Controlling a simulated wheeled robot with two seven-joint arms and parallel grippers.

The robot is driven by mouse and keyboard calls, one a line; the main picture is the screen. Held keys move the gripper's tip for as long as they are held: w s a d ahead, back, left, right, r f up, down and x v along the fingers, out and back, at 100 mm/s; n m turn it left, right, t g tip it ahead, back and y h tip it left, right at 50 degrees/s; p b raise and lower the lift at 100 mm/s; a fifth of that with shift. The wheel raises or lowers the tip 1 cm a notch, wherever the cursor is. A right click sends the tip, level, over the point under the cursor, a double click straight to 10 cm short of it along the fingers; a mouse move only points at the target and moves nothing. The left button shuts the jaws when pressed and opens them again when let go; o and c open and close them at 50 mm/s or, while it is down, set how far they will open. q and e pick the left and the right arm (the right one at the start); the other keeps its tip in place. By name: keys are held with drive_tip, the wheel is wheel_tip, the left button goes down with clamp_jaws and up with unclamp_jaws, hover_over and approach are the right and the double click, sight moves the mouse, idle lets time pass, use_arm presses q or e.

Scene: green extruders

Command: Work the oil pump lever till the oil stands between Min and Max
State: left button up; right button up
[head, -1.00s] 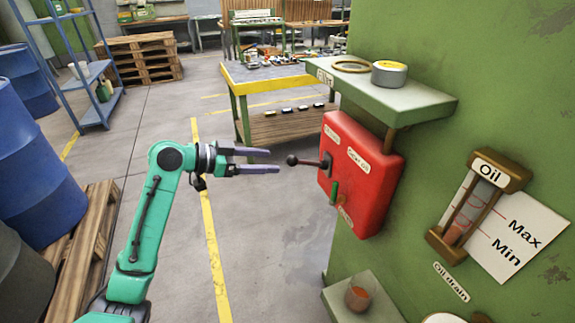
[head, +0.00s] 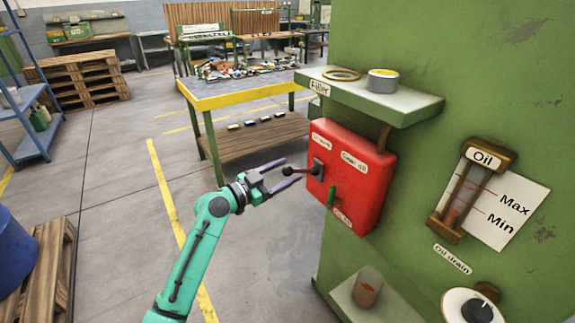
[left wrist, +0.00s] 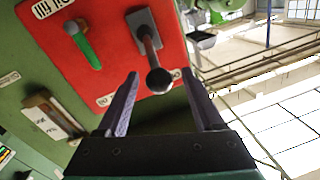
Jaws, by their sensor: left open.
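The oil pump lever (head: 303,171) is a dark rod with a round knob, sticking out leftward from a red box on the green machine. My left gripper (head: 293,170) is open, with its two fingertips on either side of the knob and nothing clamped. In the left wrist view the knob (left wrist: 158,81) shows between the open fingers (left wrist: 160,76). The oil gauge (head: 467,195) is a brass-framed tube beside a white card marked Max and Min. Reddish oil shows low in the tube, near or below the Min line; its exact level is hard to tell. My right gripper is out of view.
The red box (head: 350,175) also has a green handle (head: 331,196) below the lever. A shelf (head: 415,108) with a ring and a tin juts out above. A cup (head: 366,289) and a drain knob (head: 476,311) are below. A workbench (head: 240,92) stands behind.

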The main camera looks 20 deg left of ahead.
use_arm(q)
drive_tip(key=shift+w+d, duration=0.3)
drive_tip(key=shift+w, duration=0.15)
clamp_jaws()
idle(1.1)
